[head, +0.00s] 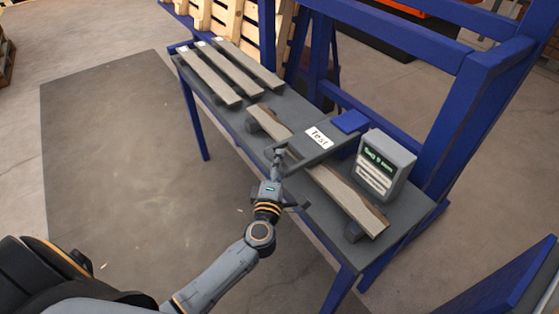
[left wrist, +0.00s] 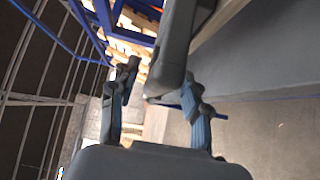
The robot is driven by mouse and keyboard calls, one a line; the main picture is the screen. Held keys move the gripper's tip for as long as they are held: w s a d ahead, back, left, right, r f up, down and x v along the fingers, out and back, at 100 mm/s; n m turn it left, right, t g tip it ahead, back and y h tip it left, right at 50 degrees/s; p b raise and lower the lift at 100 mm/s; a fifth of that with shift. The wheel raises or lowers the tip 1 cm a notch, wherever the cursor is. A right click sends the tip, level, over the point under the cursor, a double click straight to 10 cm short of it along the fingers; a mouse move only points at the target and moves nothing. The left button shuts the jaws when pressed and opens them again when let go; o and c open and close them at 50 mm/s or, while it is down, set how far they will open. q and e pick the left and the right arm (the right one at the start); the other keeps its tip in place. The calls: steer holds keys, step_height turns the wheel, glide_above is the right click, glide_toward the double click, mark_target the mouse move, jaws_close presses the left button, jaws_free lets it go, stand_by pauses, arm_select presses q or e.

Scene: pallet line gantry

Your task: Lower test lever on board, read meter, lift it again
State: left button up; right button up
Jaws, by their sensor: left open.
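The test lever (head: 300,160) is a dark grey bar with a white "Test" label (head: 318,137) at its blue mounting block (head: 349,121). It reaches across a wooden board (head: 337,190); whether it touches the board is unclear. My left gripper (head: 281,159) is at the lever's near end. In the left wrist view, the open fingers (left wrist: 160,80) stand on either side of the lever's end (left wrist: 173,55), not closed on it. The meter (head: 384,165) is a grey box with a green display, too small to read surely. My right gripper is not in view.
The boards lie on a grey bench (head: 230,120) with blue legs. Several more boards (head: 209,77) lie at its left end. A blue gantry frame (head: 440,130) rises behind the meter. The floor mat (head: 120,150) left of the bench is clear.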

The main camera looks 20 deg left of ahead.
arm_select(q)
steer(key=shift+w+a, duration=0.15)
steer(key=shift+w, duration=0.45)
jaws_close()
